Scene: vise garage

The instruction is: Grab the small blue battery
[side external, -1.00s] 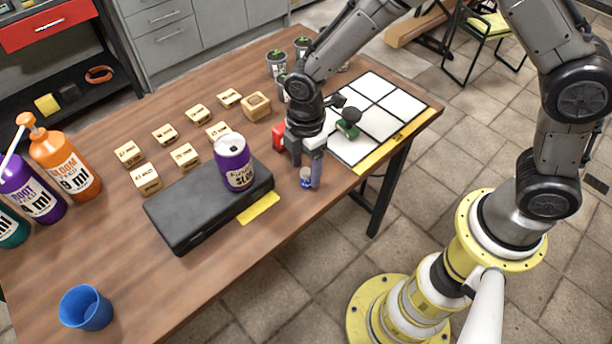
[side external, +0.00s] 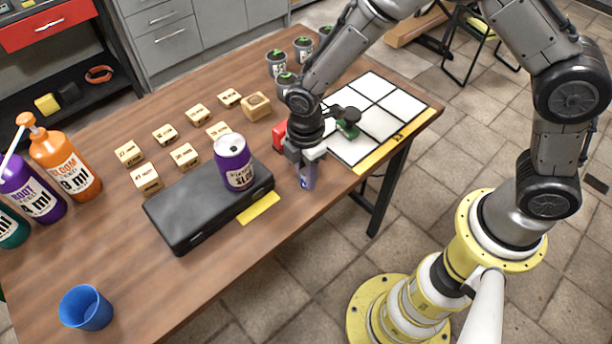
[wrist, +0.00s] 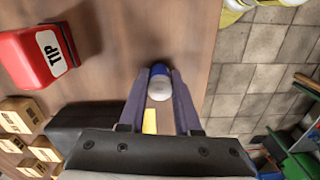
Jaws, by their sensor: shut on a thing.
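The small blue battery, with a pale end, shows in the wrist view (wrist: 159,82) between my two fingertips. My gripper (wrist: 160,90) is shut on it. In the side external view my gripper (side external: 307,183) points down over the table near its front edge, and only a little of the battery shows between the fingers. I cannot tell there whether the battery still touches the table.
A black case (side external: 190,212) with a purple can (side external: 234,165) on it stands left of my gripper. A red block (side external: 279,134) is close behind. A white grid board (side external: 385,105) lies to the right. Small wooden blocks stand farther left.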

